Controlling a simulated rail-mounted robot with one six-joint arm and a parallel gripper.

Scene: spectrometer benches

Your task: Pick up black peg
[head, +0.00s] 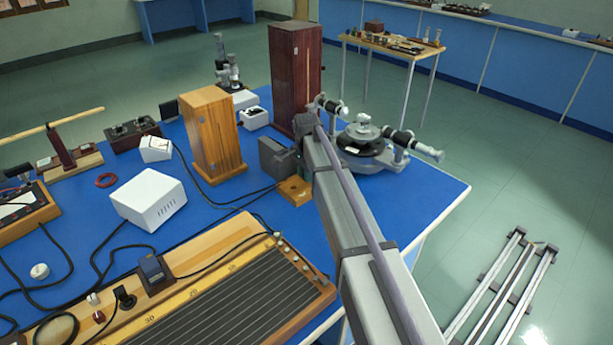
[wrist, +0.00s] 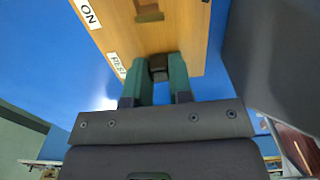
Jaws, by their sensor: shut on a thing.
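The black peg (wrist: 158,68) is a small dark piece between the green fingertips of my gripper (wrist: 160,76) in the wrist view. My gripper is shut on it, with one finger on each side. Behind the peg is a light wooden box (wrist: 125,38) with white lettered labels. I cannot tell whether the peg still touches the box. In the head view a small wooden block (head: 296,190) sits just below the end of my arm; my fingers and the peg cannot be made out there.
A dark grey box (head: 275,156) stands close left of my arm's end. A tall dark red cabinet (head: 295,75) and a wooden cabinet (head: 212,135) stand behind. A spectrometer (head: 370,145) is at the right. A ruled wooden board (head: 220,300) and cables lie in front on the blue table.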

